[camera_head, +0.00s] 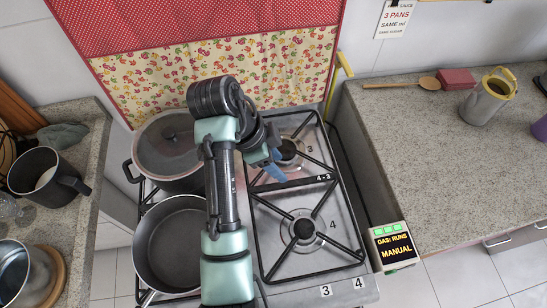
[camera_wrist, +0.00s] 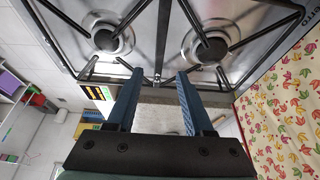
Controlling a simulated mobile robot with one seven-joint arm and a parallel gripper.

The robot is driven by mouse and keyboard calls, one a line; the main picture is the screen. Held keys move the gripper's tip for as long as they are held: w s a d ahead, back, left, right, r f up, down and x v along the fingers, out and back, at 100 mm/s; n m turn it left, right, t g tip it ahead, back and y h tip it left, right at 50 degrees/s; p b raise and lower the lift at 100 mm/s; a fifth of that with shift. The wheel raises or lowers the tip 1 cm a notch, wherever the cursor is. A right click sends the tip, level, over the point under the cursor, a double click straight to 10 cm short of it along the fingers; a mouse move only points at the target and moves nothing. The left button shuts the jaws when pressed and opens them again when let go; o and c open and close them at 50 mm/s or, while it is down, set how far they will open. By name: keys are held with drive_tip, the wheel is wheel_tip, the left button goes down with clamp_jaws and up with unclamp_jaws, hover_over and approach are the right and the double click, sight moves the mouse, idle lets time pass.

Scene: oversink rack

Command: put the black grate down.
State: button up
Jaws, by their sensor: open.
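The black grate (camera_head: 335,246) lies over the burners marked 3 and 4 on the right half of the steel stove top (camera_head: 340,284). It looks level, though I cannot tell whether all its feet touch. My gripper (camera_head: 276,168) is over its left middle part, near the rear burner. In the wrist view my gripper (camera_wrist: 158,76) is open, with two blue fingers apart. Bars of the grate (camera_wrist: 162,40) show beyond and between the fingertips. Whether a finger touches a bar cannot be told. My arm hides part of the stove's middle.
A lidded pot (camera_head: 165,150) and an open pan (camera_head: 168,245) stand on the stove's left half, close to my arm. A patterned curtain (camera_head: 200,75) hangs behind. A gas display box (camera_head: 393,247) is at the stove's right edge. The right counter (camera_head: 430,150) is mostly clear.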

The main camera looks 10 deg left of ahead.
drive_tip(key=shift+v, duration=1.05)
drive_tip(key=w+d+r+n+t+y, duration=0.2)
drive_tip(key=w+r+n+t, duration=0.2)
drive_tip(key=w+r+t, duration=0.55)
wheel_tip(320, 180, up, 19)
drive_tip(key=w+d+n+t, duration=0.1)
drive_tip(key=w+n+t, duration=0.15)
drive_tip(key=t, duration=0.25)
drive_tip(key=s+r+n+t, duration=0.2)
drive_tip(key=s+r, duration=0.4)
drive_tip(key=r, duration=0.3)
drive_tip(key=s+d+r+n+t+y, duration=0.1)
drive_tip(key=s+r+n+t, duration=0.2)
drive_tip(key=r, duration=0.6)
drive_tip(key=s+r+n+t+y, duration=0.1)
drive_tip(key=s+r+n+t, duration=0.2)
drive_tip(key=s+r+t, duration=0.3)
wheel_tip(320, 180, up, 3)
drive_tip(key=s, duration=0.3)
drive_tip(key=shift+d, duration=0.2)
drive_tip(key=shift+t, duration=0.25)
